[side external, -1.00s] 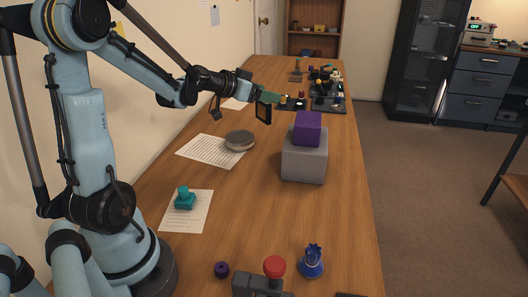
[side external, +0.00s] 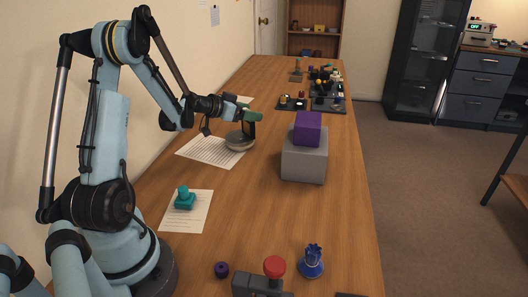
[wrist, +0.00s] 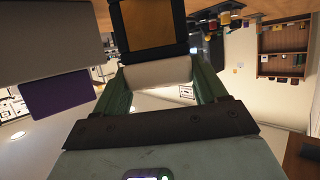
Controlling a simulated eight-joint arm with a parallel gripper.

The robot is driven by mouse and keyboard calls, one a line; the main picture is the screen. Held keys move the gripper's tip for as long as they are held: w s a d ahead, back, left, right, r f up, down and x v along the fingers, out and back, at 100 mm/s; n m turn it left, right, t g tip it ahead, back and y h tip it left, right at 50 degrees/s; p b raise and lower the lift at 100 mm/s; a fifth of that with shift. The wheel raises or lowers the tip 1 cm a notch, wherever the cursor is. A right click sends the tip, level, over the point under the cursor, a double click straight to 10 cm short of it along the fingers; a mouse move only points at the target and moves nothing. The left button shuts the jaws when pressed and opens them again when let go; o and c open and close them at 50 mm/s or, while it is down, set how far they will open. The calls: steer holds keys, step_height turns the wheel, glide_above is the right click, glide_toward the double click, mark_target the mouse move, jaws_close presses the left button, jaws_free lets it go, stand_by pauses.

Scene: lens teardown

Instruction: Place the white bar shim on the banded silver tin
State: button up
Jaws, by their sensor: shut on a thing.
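The banded silver tin (side external: 238,142) is a low round grey tin with a darker band, lying on a printed sheet at the left of the table. My gripper (side external: 251,129) is just above the tin's right part, pointing down; I cannot tell from the side whether anything touches it. In the wrist view, the white bar shim (wrist: 157,72) lies crosswise between my gripper's green fingers (wrist: 158,78), which are shut on it. The shim cannot be made out in the side view. I cannot pick out the tin in the wrist view.
A grey block (side external: 304,163) with a purple block (side external: 308,129) on top stands to the right of the tin. A teal stamp-like piece (side external: 185,198) sits on paper nearer the front. Dark trays (side external: 329,104) with small parts are farther back.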

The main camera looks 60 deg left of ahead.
steer(key=shift+f, duration=0.1)
steer(key=o, duration=1)
steer(key=shift+o, duration=0.2)
steer(key=v, duration=0.6)
steer(key=d+r+g+h, duration=0.2)
steer(key=d+g, duration=0.2)
steer(key=d, duration=1.2)
steer(key=s+d+g+y, duration=0.2)
steer(key=s+d, duration=0.7)
steer(key=d, duration=0.5)
steer(key=shift+r, duration=0.25)
